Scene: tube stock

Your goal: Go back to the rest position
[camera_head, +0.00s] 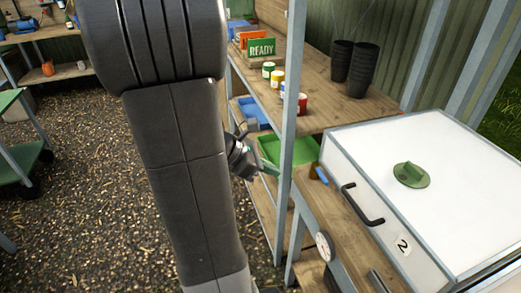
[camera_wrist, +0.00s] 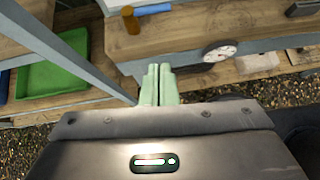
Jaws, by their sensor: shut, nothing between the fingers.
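My gripper (camera_wrist: 157,86) shows in the wrist view with its two pale green fingers together and nothing between them. It points toward the wooden bench, with the shelf post just to its left. In the head view my gripper (camera_head: 268,169) is small, beside the shelf post and in front of the green tray. My dark arm fills the middle left of the head view and hides part of the shelf behind it.
A shelf post (camera_head: 289,120) stands close to my gripper. A green tray (camera_head: 303,150) lies on the lower shelf. A white box (camera_head: 440,150) with a black handle stands right, beside a dial (camera_head: 325,246). Gravel floor (camera_head: 85,200) is open at left.

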